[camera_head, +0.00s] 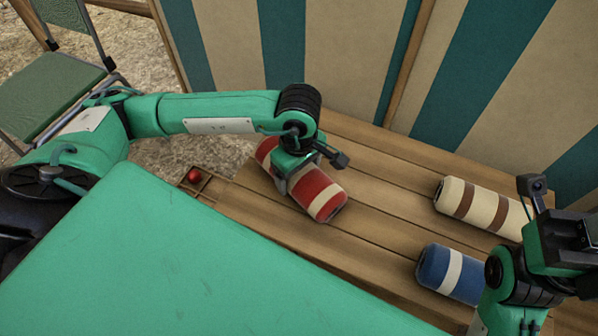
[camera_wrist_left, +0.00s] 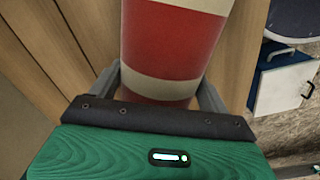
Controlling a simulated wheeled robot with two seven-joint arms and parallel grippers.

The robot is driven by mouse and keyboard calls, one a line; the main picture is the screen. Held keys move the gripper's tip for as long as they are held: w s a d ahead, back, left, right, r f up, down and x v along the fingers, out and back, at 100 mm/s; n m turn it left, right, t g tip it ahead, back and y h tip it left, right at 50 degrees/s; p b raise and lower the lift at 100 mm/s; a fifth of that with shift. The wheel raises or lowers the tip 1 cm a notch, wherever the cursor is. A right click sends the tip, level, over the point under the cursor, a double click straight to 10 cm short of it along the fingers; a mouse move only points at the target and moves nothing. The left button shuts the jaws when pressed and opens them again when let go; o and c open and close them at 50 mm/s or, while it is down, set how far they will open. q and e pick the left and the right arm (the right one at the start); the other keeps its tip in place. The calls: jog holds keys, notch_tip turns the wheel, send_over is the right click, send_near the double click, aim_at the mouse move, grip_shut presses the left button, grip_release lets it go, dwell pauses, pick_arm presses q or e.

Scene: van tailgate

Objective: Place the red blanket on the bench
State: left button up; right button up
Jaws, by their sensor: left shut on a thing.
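The red blanket (camera_head: 325,198) is a roll with cream bands. It lies at a slant over the slatted wooden bench (camera_head: 385,180) in the head view; I cannot tell whether it touches the slats. My left gripper (camera_head: 289,180) is shut on the roll from above, around its middle. In the left wrist view the red blanket (camera_wrist_left: 172,42) runs up between the two fingers of the left gripper (camera_wrist_left: 160,90). My right gripper (camera_head: 560,250) is at the right edge, near the other rolls, and its fingers do not show clearly.
A cream roll with brown bands (camera_head: 480,207) and a blue roll with a white band (camera_head: 452,273) lie on the right of the slats. A striped fabric wall (camera_head: 480,80) stands behind. A small wooden box with a red ball (camera_head: 193,176) is left. A green folding chair (camera_head: 50,90) stands far left.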

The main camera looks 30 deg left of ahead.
pick_arm(q)
jog(key=shift+f, duration=0.2)
jog(key=o, duration=1.2)
jog(key=shift+r, duration=0.1)
